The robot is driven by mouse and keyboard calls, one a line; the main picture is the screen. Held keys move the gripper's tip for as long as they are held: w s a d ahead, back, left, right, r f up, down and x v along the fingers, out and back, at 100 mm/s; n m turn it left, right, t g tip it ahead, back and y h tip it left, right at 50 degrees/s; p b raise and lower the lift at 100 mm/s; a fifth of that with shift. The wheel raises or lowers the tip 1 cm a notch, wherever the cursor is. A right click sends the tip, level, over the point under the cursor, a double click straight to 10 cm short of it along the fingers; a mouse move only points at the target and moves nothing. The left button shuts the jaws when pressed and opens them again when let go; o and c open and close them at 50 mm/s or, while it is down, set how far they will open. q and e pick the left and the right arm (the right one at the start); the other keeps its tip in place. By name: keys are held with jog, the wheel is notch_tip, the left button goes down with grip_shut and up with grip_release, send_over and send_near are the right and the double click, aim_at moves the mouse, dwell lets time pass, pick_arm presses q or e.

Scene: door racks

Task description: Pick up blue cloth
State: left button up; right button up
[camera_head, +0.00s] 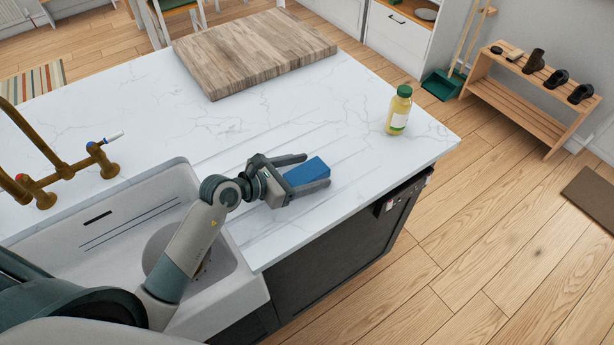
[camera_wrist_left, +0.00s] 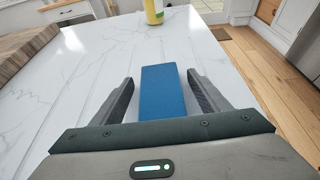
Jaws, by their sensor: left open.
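The blue cloth (camera_head: 307,171) looks like a flat blue block lying on the white marble counter, near its right-hand edge. My left gripper (camera_head: 318,171) is open, with one finger on each side of the blue cloth. In the left wrist view the blue cloth (camera_wrist_left: 163,92) lies between the two fingers (camera_wrist_left: 160,88), with a gap on both sides. Its near end reaches close to the gripper's palm. I cannot tell how high the fingers are above the counter. My right gripper is not in view.
A yellow bottle with a green cap (camera_head: 399,110) stands beyond the cloth. A wooden board (camera_head: 254,50) lies at the back of the counter (camera_head: 250,118). A white sink (camera_head: 105,240) holding a plate and a brass tap (camera_head: 68,168) are at the left. The counter between cloth and board is clear.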

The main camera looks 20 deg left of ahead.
pick_arm(q)
jog(key=shift+w+d+f, duration=0.25)
jog(key=shift+w, duration=0.1)
jog(key=c, duration=1.1)
jog(key=shift+c, duration=0.2)
jog(key=shift+r, duration=0.15)
